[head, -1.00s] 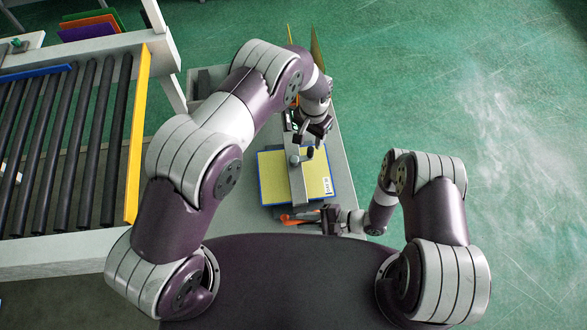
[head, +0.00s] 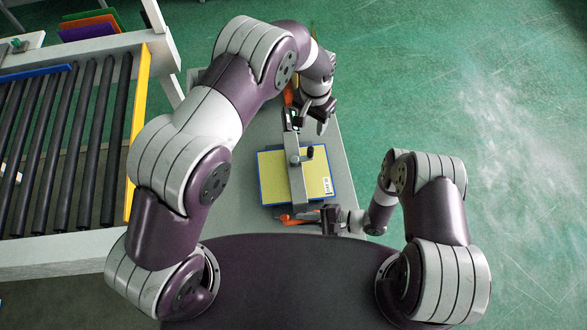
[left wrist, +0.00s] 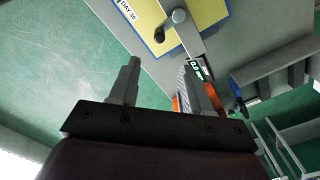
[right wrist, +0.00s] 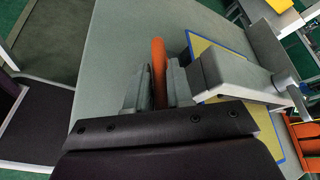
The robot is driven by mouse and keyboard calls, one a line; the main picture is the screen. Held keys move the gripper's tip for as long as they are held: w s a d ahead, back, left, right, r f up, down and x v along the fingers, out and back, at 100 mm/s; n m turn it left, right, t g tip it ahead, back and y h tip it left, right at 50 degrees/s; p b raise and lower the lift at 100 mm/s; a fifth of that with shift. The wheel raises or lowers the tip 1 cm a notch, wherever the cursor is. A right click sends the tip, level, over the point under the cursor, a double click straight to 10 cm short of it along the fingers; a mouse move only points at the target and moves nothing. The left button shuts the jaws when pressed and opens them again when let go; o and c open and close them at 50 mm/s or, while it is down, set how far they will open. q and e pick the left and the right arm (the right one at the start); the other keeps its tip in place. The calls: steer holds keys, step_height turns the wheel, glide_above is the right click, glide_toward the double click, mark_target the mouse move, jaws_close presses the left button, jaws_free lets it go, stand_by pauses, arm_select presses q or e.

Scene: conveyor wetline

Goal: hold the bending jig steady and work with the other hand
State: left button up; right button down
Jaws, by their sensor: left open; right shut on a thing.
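The bending jig is a grey bar (head: 294,172) across a yellow board (head: 272,178) with a blue edge; a dark-tipped crank knob (head: 309,153) sticks out at its side. The bar also shows in the left wrist view (left wrist: 182,28) and right wrist view (right wrist: 235,75). My right gripper (head: 325,217) is shut on the orange handle (head: 290,219) at the near end; the handle shows between its fingers in the right wrist view (right wrist: 159,65). My left gripper (head: 314,124) is open and empty, beyond the knob near the bar's far end, apart from the knob.
A roller conveyor (head: 60,150) with a yellow side rail (head: 137,125) stands on the left. The grey table (head: 336,160) has a narrow clear strip right of the board. An orange item (head: 288,96) lies at the far end, partly hidden by my left arm.

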arm_select(q)
step_height(320, 180, up, 7)
arm_select(e)
steer(key=c, duration=1.2)
jaws_free()
steer(key=shift+o, duration=0.2)
arm_select(q)
steer(key=shift+f+b, duration=0.45)
steer(key=shift+b, duration=0.05)
arm_select(e)
steer(key=shift+v, duration=4.05)
steer(key=shift+o, duration=0.3)
steer(key=o, duration=0.5)
